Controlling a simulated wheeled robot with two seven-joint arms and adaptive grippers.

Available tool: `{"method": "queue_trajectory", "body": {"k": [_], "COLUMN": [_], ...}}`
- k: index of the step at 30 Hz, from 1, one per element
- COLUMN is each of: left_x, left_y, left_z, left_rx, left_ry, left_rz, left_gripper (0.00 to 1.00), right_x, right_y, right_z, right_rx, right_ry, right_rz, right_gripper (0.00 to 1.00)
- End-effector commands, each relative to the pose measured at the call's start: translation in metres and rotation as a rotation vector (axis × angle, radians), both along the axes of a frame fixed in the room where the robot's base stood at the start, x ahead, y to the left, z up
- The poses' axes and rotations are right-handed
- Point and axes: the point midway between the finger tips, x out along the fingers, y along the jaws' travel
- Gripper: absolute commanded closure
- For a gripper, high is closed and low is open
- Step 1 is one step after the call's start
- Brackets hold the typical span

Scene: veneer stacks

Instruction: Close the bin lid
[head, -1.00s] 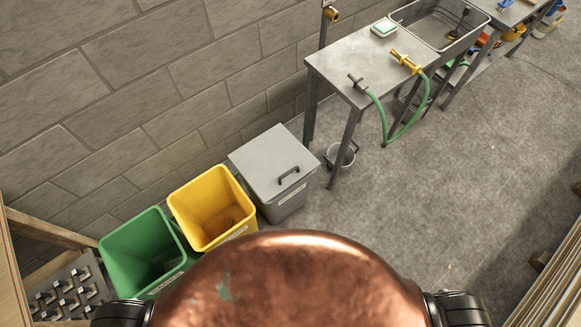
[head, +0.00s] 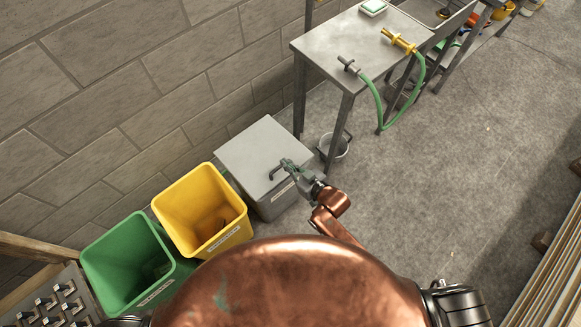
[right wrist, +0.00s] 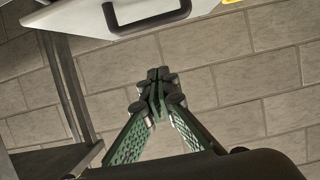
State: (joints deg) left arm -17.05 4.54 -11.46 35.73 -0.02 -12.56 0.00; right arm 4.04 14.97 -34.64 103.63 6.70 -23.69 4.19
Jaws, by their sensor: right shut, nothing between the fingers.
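The grey bin (head: 273,205) stands by the wall, right of the yellow bin. Its grey lid (head: 256,145) lies over its top, and I see no gap from above. A dark bar handle sits near the lid's front edge; in the right wrist view the handle (right wrist: 147,27) shows clear of the fingers at the top, on the pale lid (right wrist: 80,20). My right gripper (head: 288,163) is shut and empty, over the lid's front right part close to the handle. It overlaps the handle in the head view, so contact is hard to judge. My left gripper is out of view.
The open yellow bin (head: 202,236) and green bin (head: 127,290) stand to the left. A metal table (head: 340,38) with a green hose (head: 378,105) is to the right, with a bucket (head: 334,147) beneath it. The floor in front of the table is clear.

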Motion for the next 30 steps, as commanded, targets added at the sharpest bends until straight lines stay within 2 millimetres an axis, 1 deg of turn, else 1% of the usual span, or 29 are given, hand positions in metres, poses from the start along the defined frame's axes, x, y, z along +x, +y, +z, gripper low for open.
{"method": "queue_trajectory", "body": {"k": [1,3,8,10,15,21,30], "left_x": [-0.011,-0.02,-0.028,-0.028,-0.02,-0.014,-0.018], "left_y": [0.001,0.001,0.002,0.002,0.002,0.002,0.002], "left_z": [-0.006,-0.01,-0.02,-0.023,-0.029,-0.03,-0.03], "left_rx": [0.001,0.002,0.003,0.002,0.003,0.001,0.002], "left_ry": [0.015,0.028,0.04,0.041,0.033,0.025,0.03], "left_rz": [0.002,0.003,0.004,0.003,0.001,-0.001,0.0], "left_gripper": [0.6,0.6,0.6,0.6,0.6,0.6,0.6], "right_x": [0.009,0.02,0.044,0.038,0.027,0.023,0.023], "right_y": [0.007,0.015,0.033,0.028,0.02,0.017,0.017], "right_z": [-0.008,-0.014,-0.025,-0.036,-0.049,-0.052,-0.053], "right_rx": [0.001,0.001,0.0,-0.003,-0.002,0.0,-0.001], "right_ry": [0.002,0.002,0.002,0.007,0.004,0.0,-0.001], "right_rz": [0.0,0.0,0.001,-0.001,0.0,0.0,0.0], "right_gripper": [1.0,1.0,1.0,1.0,1.0,1.0,1.0]}}
